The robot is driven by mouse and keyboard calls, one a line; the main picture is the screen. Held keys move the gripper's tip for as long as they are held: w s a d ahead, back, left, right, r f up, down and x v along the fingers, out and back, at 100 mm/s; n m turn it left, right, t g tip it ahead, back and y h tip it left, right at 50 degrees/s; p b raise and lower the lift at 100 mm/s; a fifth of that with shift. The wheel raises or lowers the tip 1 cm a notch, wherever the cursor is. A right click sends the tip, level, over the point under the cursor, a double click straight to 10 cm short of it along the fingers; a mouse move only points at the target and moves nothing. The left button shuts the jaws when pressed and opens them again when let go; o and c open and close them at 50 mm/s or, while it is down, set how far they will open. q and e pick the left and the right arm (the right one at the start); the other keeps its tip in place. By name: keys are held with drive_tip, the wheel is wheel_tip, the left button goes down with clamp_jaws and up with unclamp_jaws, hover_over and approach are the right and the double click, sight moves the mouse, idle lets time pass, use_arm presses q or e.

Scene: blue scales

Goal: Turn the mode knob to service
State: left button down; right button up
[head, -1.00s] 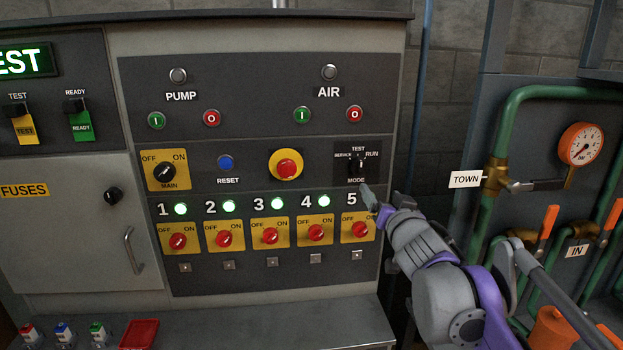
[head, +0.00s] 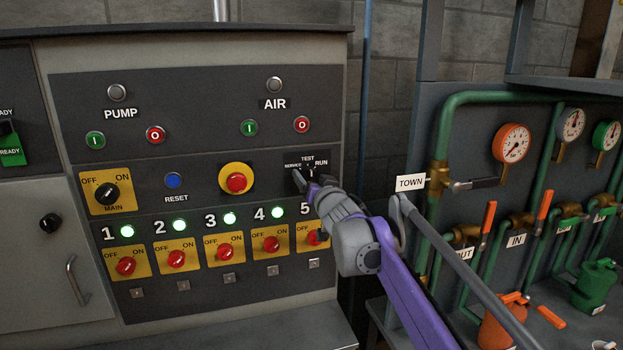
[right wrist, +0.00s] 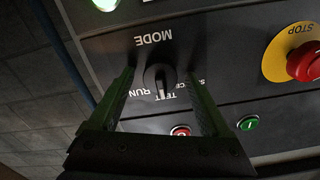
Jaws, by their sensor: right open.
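The black mode knob (head: 298,178) sits on a dark plate at the right of the control panel, marked SERVICE, TEST and RUN; my right gripper partly covers it. In the right wrist view the knob (right wrist: 157,77) shows upside down, its white pointer mark near TEST and RUN. My right gripper (head: 307,185) is at the plate. In the right wrist view my right gripper (right wrist: 160,82) is open, one green finger on each side of the knob, with visible gaps. Contact cannot be told. My left gripper is out of view.
A red emergency stop (head: 236,182) on a yellow ring is left of the knob. Red switch 5 (head: 314,237) is just below my right gripper. Green pipes (head: 441,130) with valves and a gauge (head: 513,143) stand to the right.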

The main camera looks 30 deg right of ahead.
clamp_jaws()
idle(0.5)
drive_tip(key=shift+n, duration=0.3)
drive_tip(key=n+p, duration=0.2)
drive_tip(key=n, duration=0.1)
drive_tip(key=shift+r+n, duration=0.1)
drive_tip(key=shift+n, duration=0.3)
drive_tip(key=n+p, duration=0.2)
drive_tip(key=n, duration=0.3)
drive_tip(key=shift+p, duration=0.4)
drive_tip(key=shift+n, duration=0.4)
unclamp_jaws()
